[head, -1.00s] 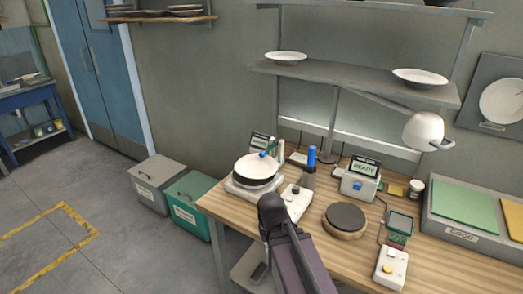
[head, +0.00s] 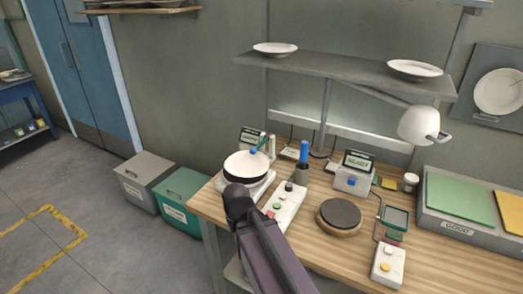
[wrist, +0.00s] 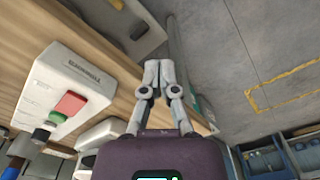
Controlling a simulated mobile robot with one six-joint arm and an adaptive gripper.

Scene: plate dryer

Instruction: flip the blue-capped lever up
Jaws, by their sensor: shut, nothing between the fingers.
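Another small blue part (head: 351,181) shows on the front of the grey-white box with a green display. My gripper (head: 238,194) is in front of the plate and left of the white control box (head: 288,207), touching neither as far as I see. In the wrist view my gripper (wrist: 159,66) has its fingers together, empty, over the bench edge and floor.
The control box has red, green and dark knobs, also in the wrist view (wrist: 72,92). A shelf (head: 340,69) overhangs the back. Bins (head: 180,194) stand left.

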